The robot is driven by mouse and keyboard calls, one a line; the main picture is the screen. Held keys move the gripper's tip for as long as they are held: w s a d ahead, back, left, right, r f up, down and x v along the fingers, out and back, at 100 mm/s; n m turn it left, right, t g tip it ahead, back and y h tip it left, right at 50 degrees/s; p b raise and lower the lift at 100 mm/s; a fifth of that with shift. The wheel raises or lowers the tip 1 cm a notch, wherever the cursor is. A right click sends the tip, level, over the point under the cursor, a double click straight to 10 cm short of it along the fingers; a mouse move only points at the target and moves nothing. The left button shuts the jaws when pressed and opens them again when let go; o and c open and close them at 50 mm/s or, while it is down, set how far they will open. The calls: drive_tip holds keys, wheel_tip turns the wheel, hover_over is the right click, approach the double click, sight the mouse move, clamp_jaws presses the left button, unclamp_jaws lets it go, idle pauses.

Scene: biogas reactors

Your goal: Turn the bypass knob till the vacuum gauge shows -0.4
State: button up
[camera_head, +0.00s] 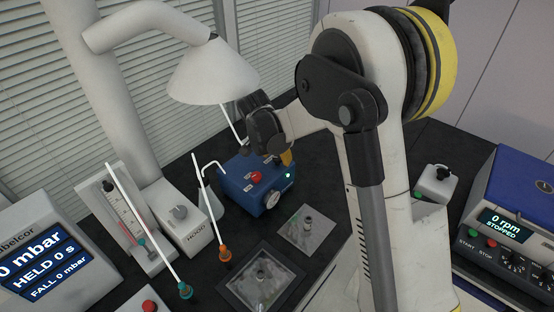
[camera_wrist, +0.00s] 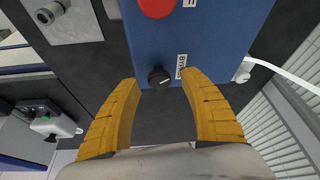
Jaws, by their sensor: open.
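The blue pump box (camera_head: 243,190) stands on the dark bench in the head view, with a red button (camera_head: 255,177) on top and a round white gauge (camera_head: 272,199) on its front. The gauge is too small to read. In the wrist view, the black bypass knob (camera_wrist: 159,77) sits on the blue surface beside a white label (camera_wrist: 181,66). My gripper (camera_wrist: 161,84) is open, its yellow fingers either side of the knob in this view, with visible gaps. Contact does not show. In the head view my gripper (camera_head: 286,157) is over the box's far right; the knob is not discernible there.
A white hood (camera_head: 212,72) hangs close to the left of my arm. A stirrer (camera_head: 505,225) reading 0 rpm stands right. Square plates (camera_head: 262,285) lie in front.

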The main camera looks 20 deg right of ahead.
drive_tip(key=shift+w+d+f, duration=0.15)
drive_tip(key=shift+f, duration=0.25)
clamp_jaws()
drive_tip(key=shift+n, duration=0.3)
